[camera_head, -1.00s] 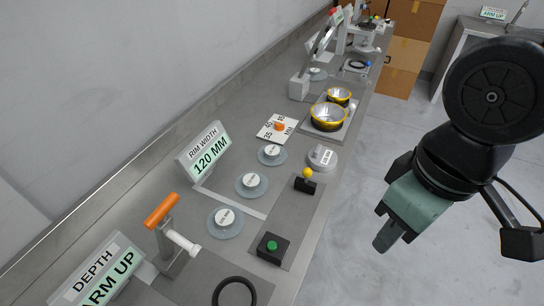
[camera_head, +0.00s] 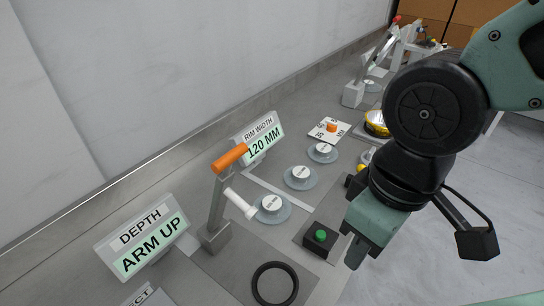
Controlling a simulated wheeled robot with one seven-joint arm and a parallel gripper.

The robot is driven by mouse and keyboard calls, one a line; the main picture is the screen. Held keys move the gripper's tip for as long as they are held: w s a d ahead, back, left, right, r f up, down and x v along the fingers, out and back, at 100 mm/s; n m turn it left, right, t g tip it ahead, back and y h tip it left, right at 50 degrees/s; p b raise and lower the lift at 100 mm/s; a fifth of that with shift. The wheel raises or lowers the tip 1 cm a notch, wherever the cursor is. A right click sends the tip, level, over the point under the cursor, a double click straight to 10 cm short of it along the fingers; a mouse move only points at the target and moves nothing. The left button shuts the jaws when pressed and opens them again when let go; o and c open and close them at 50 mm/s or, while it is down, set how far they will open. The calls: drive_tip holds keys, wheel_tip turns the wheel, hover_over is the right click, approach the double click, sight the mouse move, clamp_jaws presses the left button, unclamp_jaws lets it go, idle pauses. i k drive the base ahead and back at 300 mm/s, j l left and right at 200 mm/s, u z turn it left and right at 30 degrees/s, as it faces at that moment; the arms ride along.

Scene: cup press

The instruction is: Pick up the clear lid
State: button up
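Several clear, bluish round lids with white labelled knobs lie in a row on the grey bench. The nearest lid (camera_head: 271,207) is beside the white handle of the lever, the middle lid (camera_head: 299,177) is behind it, and the far lid (camera_head: 322,152) is beyond that. I cannot read their labels. My gripper (camera_head: 357,255) hangs pointing down at the right, near the bench's front edge, apart from the lids. Its fingers show from the side, so I cannot tell whether they are open. My arm hides part of the bench behind it.
A lever with an orange grip (camera_head: 230,157) stands left of the nearest lid. A black box with a green button (camera_head: 320,236) and a black ring (camera_head: 275,283) are in front. Signs read "RIM WIDTH 120 MM" (camera_head: 262,141) and "DEPTH ARM UP" (camera_head: 148,243). A yellow-rimmed bowl (camera_head: 377,123) is farther back.

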sight(325, 153)
drive_tip(key=i+l+u, duration=0.1)
drive_tip(key=l+u, duration=0.2)
drive_tip(key=u, duration=0.15)
drive_tip(key=i+l+u, duration=0.1)
drive_tip(key=l+u, duration=0.6)
drive_tip(key=u, duration=0.2)
drive_tip(key=l+u, duration=0.1)
drive_tip(key=l, duration=0.6)
drive_tip(key=k+l+u, duration=0.15)
drive_tip(key=l, duration=0.6)
